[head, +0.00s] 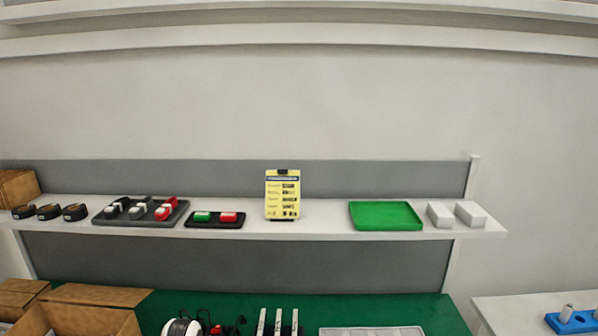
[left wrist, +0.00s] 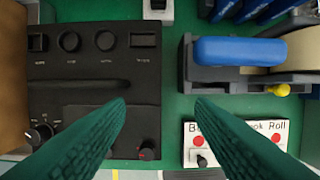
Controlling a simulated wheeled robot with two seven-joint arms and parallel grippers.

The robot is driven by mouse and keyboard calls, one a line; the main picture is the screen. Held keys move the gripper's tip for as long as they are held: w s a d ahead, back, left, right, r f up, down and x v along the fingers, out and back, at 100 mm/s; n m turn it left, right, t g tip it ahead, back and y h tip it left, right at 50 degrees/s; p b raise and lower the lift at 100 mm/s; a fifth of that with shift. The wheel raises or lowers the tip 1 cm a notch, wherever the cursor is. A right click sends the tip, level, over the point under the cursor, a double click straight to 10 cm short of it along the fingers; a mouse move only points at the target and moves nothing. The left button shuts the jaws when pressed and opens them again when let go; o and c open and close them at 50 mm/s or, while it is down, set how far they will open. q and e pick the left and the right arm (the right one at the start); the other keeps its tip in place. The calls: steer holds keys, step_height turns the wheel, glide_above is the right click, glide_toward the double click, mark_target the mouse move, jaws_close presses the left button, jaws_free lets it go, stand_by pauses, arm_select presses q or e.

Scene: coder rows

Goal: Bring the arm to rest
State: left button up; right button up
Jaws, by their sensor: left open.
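My left gripper (left wrist: 160,103) shows in the left wrist view as two green ribbed fingers. They are wide apart with nothing between them, above a green surface (left wrist: 168,60). A black panel with knobs and sockets (left wrist: 85,68) lies below and to the left of the fingers. A grey device with a blue bar (left wrist: 240,51) is to the right. No part of either arm shows in the head view, and my right gripper is in neither view.
A white panel with red dots and knobs (left wrist: 231,128) lies partly behind the right finger. In the head view a white shelf (head: 310,229) carries a green tray (head: 385,215), a yellow card (head: 282,195) and small coloured parts. A cardboard box (head: 85,318) stands lower left.

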arm_select(q)
steer(key=s+d+f+m, duration=0.1)
steer(key=s+d+f, duration=0.1)
steer(key=s, duration=1.5)
steer(key=s+d+r+t, duration=0.1)
steer(key=s+r, duration=0.3)
steer(key=s, duration=0.5)
steer(key=s+r, duration=0.5)
steer(key=s, duration=0.3)
step_height(320, 180, down, 31)
steer(key=m+g+b, duration=0.1)
steer(key=b, duration=0.4)
steer(key=s+a+f+b, duration=0.1)
steer(key=s+f+b, duration=0.1)
steer(key=s+f, duration=0.6)
steer(key=s+a+f+g+b, duration=0.1)
steer(key=s+f+b, duration=0.1)
steer(key=s+f, duration=0.7)
step_height(320, 180, down, 4)
steer(key=shift+s+a+f, duration=0.1)
steer(key=shift+s+a, duration=0.15)
steer(key=shift+a, duration=0.05)
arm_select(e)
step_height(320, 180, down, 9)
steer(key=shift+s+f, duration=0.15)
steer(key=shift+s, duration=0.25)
